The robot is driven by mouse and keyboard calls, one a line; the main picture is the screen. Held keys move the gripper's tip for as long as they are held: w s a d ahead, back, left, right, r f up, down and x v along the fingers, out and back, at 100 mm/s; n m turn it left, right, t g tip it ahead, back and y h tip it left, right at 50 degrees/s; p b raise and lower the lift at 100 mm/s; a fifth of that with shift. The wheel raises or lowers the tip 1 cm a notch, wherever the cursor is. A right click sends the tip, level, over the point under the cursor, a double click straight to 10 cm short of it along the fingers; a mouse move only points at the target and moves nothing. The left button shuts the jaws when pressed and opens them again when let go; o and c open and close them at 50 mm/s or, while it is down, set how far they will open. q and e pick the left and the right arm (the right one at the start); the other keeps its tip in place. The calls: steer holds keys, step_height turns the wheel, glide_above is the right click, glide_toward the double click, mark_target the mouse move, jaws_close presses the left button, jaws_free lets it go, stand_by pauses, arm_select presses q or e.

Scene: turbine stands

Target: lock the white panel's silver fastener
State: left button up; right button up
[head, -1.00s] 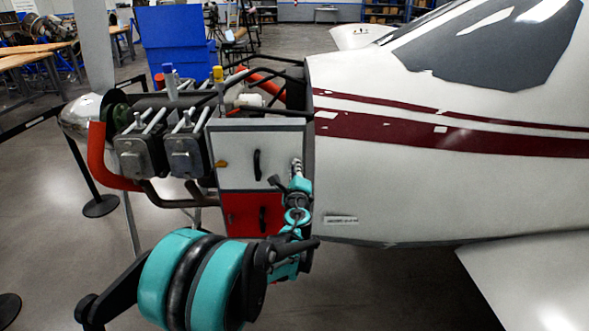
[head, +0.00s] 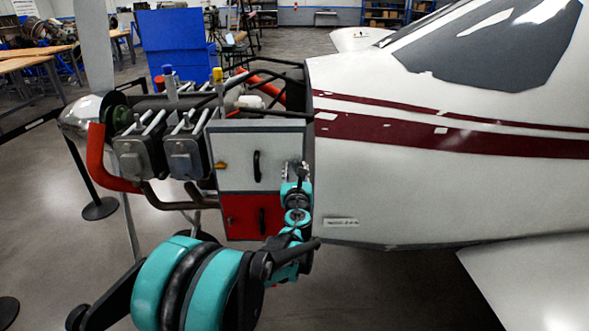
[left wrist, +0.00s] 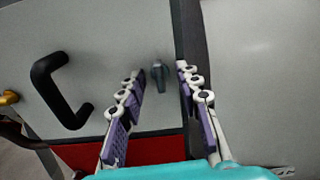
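The white panel (head: 235,153) is the upper panel on the engine bay's side, with a black handle (head: 257,165). It fills much of the left wrist view (left wrist: 95,35). The silver fastener (left wrist: 158,76) is a small grey lever near the panel's right edge, pointing roughly along that edge. My left gripper (head: 300,172) is at the panel's right edge. In the left wrist view the left gripper (left wrist: 161,78) is open, its two fingers apart on either side of the fastener. Contact cannot be told. My right gripper is not in view.
A brass-coloured fastener (head: 220,166) sits at the panel's left edge. A red panel (head: 240,215) lies directly below. The white fuselage (head: 430,195) is close on the right. The engine cylinders (head: 185,155) stand to the left.

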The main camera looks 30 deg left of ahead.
arm_select(q)
steer(key=shift+s, duration=0.1)
steer(key=shift+v, duration=2.45)
